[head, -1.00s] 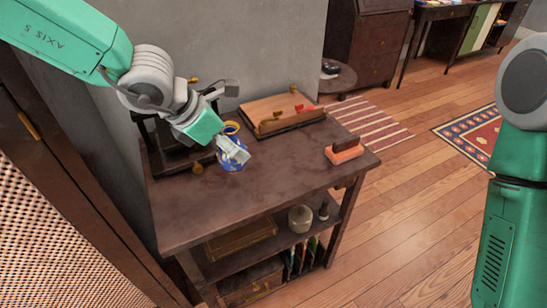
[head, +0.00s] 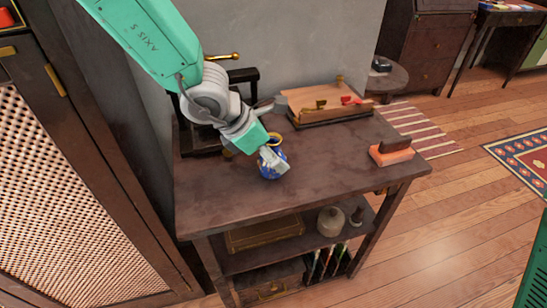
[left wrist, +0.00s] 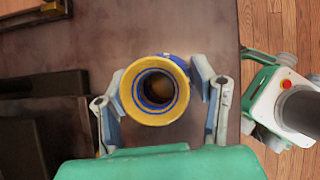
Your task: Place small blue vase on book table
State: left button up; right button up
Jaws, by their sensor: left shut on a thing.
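The small blue vase (head: 272,162) has a yellow rim and is at the dark wooden table (head: 330,165), over the left middle of its top. I cannot tell whether its base touches the tabletop. My left gripper (head: 272,155) is shut on the vase and hides part of it. In the left wrist view the vase (left wrist: 154,90) shows its yellow mouth between the two fingers of my left gripper (left wrist: 160,95). My right gripper is not in view.
A dark press-like device (head: 215,95) stands at the table's back left. A wooden board with red and brass parts (head: 325,102) lies at the back right, and an orange block (head: 391,152) near the right edge. The front of the top is clear. Shelves below hold a round jar (head: 331,221).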

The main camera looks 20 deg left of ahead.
pick_arm(q)
jog(key=o, duration=1.5)
jog(key=shift+o, duration=0.2)
jog(key=p+v, duration=0.7)
jog(key=v, duration=0.5)
